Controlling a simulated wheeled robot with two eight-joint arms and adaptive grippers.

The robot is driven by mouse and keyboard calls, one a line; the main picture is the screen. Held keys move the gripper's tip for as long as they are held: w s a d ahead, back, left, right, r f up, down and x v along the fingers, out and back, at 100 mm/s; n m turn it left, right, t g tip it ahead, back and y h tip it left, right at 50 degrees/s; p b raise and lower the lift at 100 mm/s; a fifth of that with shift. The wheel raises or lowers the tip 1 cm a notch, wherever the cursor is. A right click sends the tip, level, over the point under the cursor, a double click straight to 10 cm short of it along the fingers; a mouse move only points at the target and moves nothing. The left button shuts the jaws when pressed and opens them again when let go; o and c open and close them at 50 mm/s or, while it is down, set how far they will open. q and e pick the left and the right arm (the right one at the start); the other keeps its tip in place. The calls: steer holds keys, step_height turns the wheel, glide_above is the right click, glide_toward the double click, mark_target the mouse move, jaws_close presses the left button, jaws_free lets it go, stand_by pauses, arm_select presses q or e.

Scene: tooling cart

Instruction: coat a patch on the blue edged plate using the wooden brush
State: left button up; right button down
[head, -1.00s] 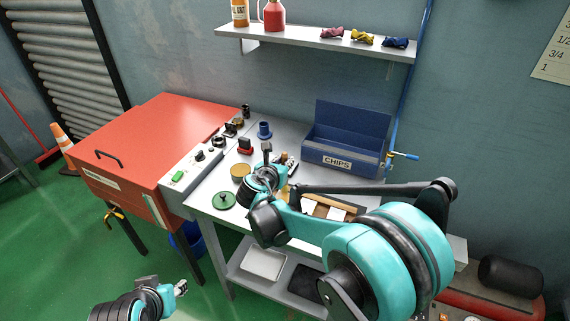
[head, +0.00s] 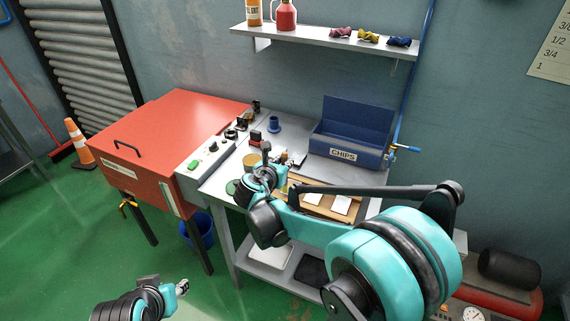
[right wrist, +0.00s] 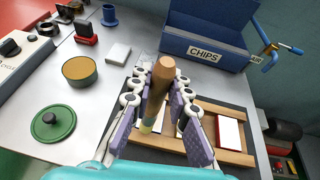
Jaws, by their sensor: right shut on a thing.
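My right gripper (right wrist: 160,118) is shut on the wooden brush (right wrist: 160,78), whose handle stands up between the purple pads. The brush's lower end is partly hidden by the fingers. In the head view the right hand (head: 268,178) is over the bench, at the left end of a wooden tray (head: 318,210) with white plates. One plate in the wrist view (right wrist: 230,134) has a red edge. No blue edge can be made out; the fingers cover part of the tray. An open round pot (right wrist: 79,70) stands left of the gripper. My left gripper (head: 182,287) is low, away from the bench.
A green lid (right wrist: 53,123) lies beside the pot. A white block (right wrist: 118,53) and a blue spool-like piece (right wrist: 109,15) stand farther back. The blue chips bin (head: 347,140) is behind the tray. A red cabinet (head: 165,125) adjoins the bench at left.

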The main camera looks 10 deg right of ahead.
mark_target(285, 152)
steer(key=shift+w+d+r+p, duration=0.15)
steer(key=shift+d+r+p, duration=0.1)
steer(key=shift+r+p, duration=0.45)
steer(key=shift+a+r+p, duration=0.1)
steer(key=shift+r+p, duration=0.3)
steer(key=shift+r, duration=0.55)
steer(key=shift+r+p, duration=1)
steer(key=shift+r, duration=0.35)
steer(key=shift+f, duration=0.1)
